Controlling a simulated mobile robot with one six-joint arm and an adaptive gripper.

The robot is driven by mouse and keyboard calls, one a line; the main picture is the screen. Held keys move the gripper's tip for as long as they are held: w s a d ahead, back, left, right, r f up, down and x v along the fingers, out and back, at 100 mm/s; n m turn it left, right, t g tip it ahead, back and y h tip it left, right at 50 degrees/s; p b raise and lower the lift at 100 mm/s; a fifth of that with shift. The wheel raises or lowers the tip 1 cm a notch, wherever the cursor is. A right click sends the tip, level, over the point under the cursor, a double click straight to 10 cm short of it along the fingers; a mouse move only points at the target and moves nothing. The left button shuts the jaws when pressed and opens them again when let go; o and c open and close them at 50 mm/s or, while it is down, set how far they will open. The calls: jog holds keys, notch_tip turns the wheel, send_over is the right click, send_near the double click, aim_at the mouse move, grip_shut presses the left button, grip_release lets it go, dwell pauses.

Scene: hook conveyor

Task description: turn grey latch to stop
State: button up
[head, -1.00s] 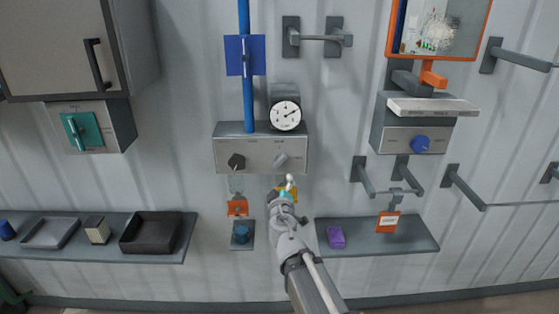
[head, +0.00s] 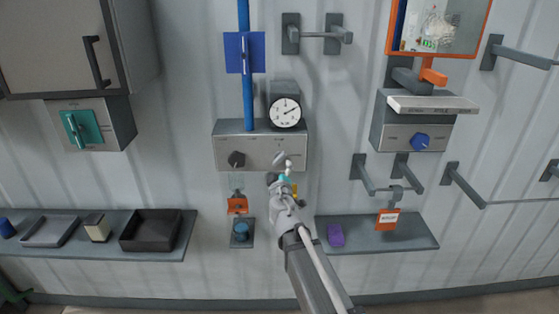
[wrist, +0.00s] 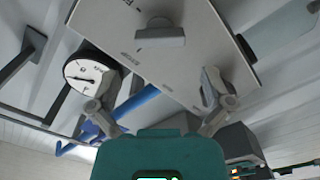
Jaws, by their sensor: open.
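The grey latch (head: 279,158) sits at the right side of a grey control box (head: 255,153) on the wall. In the head view my gripper (head: 285,176) is just below and in front of it and partly overlaps it. In the wrist view the grey latch (wrist: 161,36) shows as a bar on the panel face, with the printed word STOP beside it. My gripper (wrist: 158,103) is open there, its two fingers spread, with nothing between them. The latch lies beyond the fingertips, apart from them.
A dark knob (head: 236,159) is on the same box, left of the latch. A round gauge (head: 285,112) and a blue pipe (head: 248,90) stand above the box. An orange tag (head: 237,205) hangs below it. A shelf (head: 385,244) with a purple block (head: 335,235) is lower right.

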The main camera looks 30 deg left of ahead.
aim_at(280, 161)
jog(key=x, duration=0.7)
jog(key=shift+w+a, duration=0.1)
jog(key=shift+w, duration=0.05)
jog(key=c, duration=0.9)
jog(key=shift+o, duration=0.2)
jog(key=n, duration=0.4)
jog(key=shift+n, duration=2.1)
